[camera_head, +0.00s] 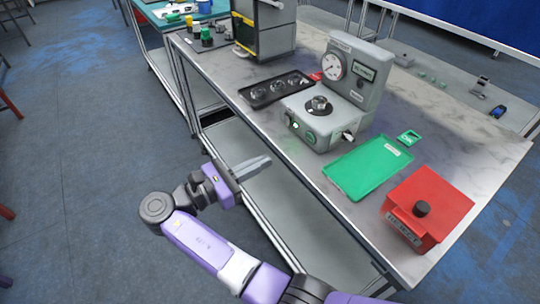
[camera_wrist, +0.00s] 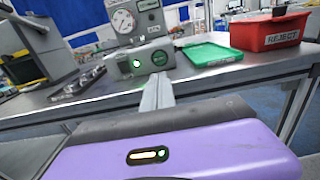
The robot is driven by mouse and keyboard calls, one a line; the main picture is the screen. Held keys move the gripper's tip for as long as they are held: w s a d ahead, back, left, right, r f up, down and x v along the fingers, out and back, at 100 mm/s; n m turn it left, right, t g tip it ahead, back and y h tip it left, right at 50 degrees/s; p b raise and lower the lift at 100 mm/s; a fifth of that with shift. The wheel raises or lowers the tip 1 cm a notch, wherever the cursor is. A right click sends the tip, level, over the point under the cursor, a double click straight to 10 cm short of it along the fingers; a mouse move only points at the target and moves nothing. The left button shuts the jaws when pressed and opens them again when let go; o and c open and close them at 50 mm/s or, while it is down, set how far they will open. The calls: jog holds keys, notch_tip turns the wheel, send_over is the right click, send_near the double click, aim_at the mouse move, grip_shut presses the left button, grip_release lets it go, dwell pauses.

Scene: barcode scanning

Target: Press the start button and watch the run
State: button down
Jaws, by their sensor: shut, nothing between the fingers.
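A grey test machine (camera_head: 318,118) with a dial gauge (camera_head: 334,66) and a small display stands on the bench. Its front face has a green button (camera_head: 310,137) and a lit white-green light beside it. In the wrist view the button (camera_wrist: 159,58) is at the right of the front face, and the glowing light (camera_wrist: 137,64) is left of it. A round metal part (camera_head: 319,104) sits on top of the machine's base. My gripper (camera_head: 268,159) is shut and empty, in front of the bench edge, pointing towards the machine and apart from it.
A black tray (camera_head: 276,88) with round parts lies left of the machine. A green tray (camera_head: 367,168) and a green tag (camera_head: 409,137) lie to its right. Floor space is free left of the bench.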

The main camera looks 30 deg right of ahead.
aim_at(309, 139)
jog(key=d+p, duration=0.1)
jog(key=d, duration=1.1)
jog(key=shift+d+p, duration=0.15)
jog(key=shift+p, duration=0.15)
